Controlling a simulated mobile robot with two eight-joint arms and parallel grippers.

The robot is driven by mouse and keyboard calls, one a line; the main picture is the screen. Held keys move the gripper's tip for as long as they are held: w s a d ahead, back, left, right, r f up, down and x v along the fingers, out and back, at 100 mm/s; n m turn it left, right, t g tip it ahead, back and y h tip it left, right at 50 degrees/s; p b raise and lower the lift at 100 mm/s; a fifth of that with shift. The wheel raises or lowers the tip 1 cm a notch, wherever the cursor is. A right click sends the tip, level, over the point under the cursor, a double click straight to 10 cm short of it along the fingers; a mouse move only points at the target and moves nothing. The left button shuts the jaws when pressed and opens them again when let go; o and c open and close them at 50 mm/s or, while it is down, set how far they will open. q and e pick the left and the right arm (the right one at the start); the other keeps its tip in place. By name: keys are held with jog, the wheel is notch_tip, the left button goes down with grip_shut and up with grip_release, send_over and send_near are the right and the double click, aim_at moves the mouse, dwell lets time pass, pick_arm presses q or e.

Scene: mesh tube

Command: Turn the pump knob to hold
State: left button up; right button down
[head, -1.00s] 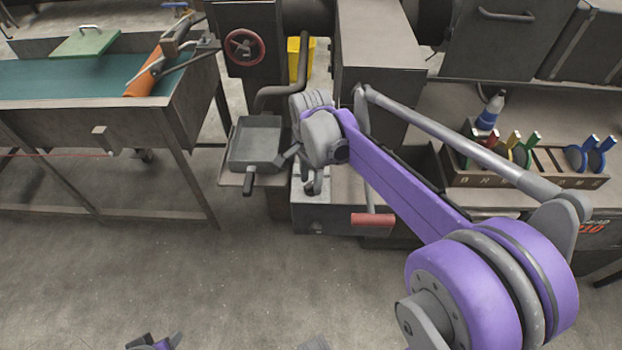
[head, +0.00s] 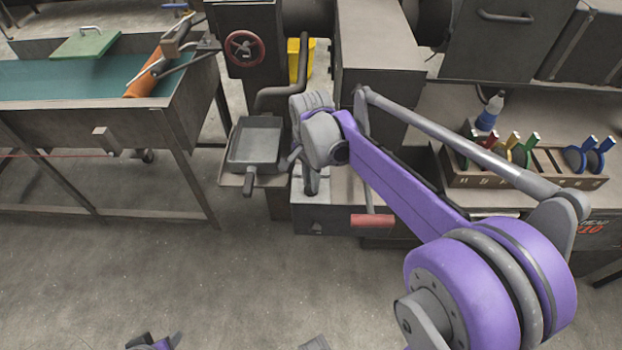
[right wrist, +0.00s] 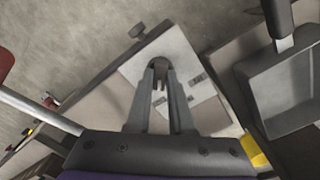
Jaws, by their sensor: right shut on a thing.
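My right gripper (head: 311,188) reaches down over the pump unit's grey box (head: 335,222) in the middle of the head view. In the right wrist view my right gripper (right wrist: 160,78) has its two fingers closed on a small dark knob (right wrist: 159,63). The knob sits on a pale plate (right wrist: 188,62) with small dark markings that are too small to read. The fingers hide part of the knob, so its pointing direction is unclear. In the head view the gripper and wrist cover the knob.
A grey tray with a handle (head: 256,141) stands just left of the gripper. A red-gripped lever (head: 372,221) is close on the right. A second dark knob (right wrist: 138,31) sticks out at the box edge. A tool rack (head: 480,181) stands further right. The floor in front is clear.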

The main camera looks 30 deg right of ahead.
jog(key=n, duration=0.4)
jog(key=shift+p, duration=0.35)
jog(key=shift+n, duration=2)
jog(key=c, duration=0.8)
grip_release()
notch_tip(320, 180, up, 11)
jog(key=p, duration=0.1)
jog(key=shift+p, duration=0.3)
